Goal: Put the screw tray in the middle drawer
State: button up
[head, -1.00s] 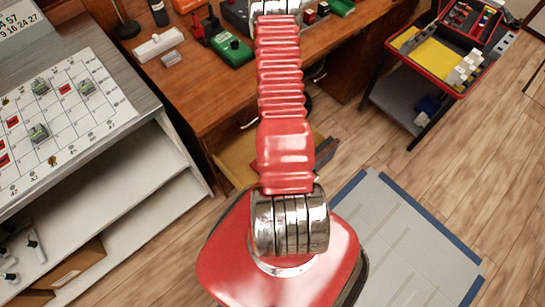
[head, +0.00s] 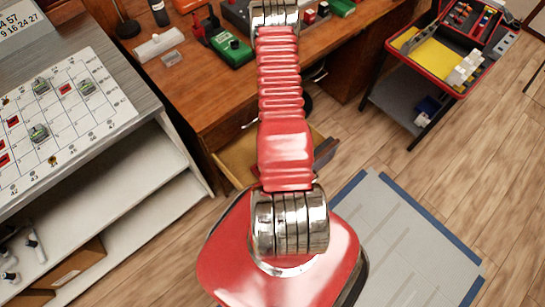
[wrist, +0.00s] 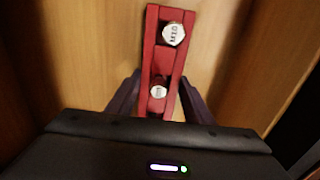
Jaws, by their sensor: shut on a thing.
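In the wrist view, my gripper (wrist: 160,100) is shut on the red screw tray (wrist: 162,62), with one dark finger on each side of it. The tray is long and narrow, and two hex-headed screws show in it. Wooden surfaces (wrist: 85,50) lie beyond and on both sides of the tray; I cannot tell whether it touches them. In the head view, an open drawer (head: 237,163) sticks out of the brown desk, partly hidden behind my red arm. A shut drawer front with a handle is above it. My gripper and the tray are hidden in the head view.
The desk top (head: 205,85) carries a green device (head: 232,51) and other tools. A grey bench (head: 120,75) with a marked board stands at the left. A tool cart (head: 440,60) stands at the right. A grey mat (head: 400,250) lies on the wooden floor.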

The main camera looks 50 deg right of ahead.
jog(key=o, duration=1.2)
jog(key=shift+r, duration=0.1)
notch_tip(320, 180, up, 12)
dwell(0.4)
dwell(0.9)
